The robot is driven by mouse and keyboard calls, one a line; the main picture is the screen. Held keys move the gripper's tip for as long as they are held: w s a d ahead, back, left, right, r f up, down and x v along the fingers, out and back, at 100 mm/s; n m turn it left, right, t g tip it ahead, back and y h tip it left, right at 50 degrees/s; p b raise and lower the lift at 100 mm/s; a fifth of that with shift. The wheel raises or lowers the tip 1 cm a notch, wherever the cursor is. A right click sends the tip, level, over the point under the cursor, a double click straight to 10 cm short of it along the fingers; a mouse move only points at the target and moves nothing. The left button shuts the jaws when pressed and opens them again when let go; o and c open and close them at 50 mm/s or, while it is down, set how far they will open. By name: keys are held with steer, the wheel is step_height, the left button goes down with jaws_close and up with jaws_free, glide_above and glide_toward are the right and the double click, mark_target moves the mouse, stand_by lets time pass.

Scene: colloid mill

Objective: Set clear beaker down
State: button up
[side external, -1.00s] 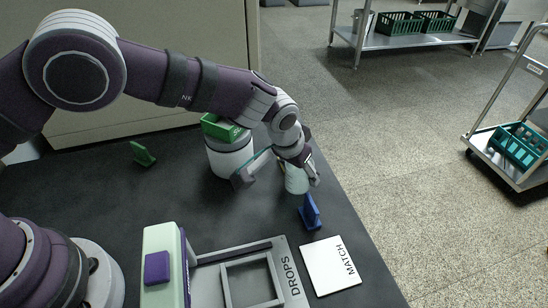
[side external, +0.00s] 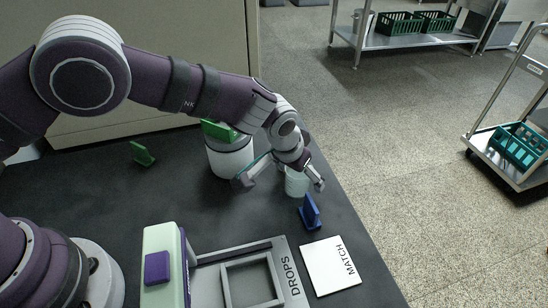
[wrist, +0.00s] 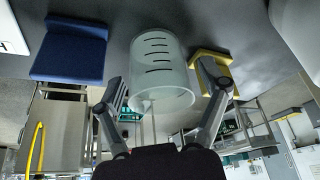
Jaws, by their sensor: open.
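The clear beaker (side external: 296,184), a translucent cup with dark graduation marks in the wrist view (wrist: 160,68), looks upright on the black table near its right edge. My gripper (side external: 281,184) is open, with one finger on either side of the beaker. In the wrist view my gripper's fingers (wrist: 161,97) are spread wide. A gap shows between the left finger and the beaker; the right finger is close to its wall, and I cannot tell if it touches. The beaker's base contact is partly hidden.
A blue upright block (side external: 310,211) stands just in front of the beaker. A yellow bracket (wrist: 212,68) is close by the right finger. A white canister (side external: 230,156) with a green top is behind left. The MATCH card (side external: 329,265) and DROPS frame (side external: 291,271) lie in front.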

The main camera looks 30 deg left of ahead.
steer(key=s+a+r, duration=0.3)
steer(key=r, duration=0.5)
steer(key=s+a+r, duration=0.3)
steer(key=r, duration=0.5)
steer(key=s+a+r+n+t, duration=0.1)
steer(key=s+a+r, duration=0.2)
steer(key=s+a, duration=1)
steer(key=shift+s+r+n+y, duration=0.2)
steer(key=shift+r+n+y, duration=0.1)
steer(key=shift+n, duration=0.1)
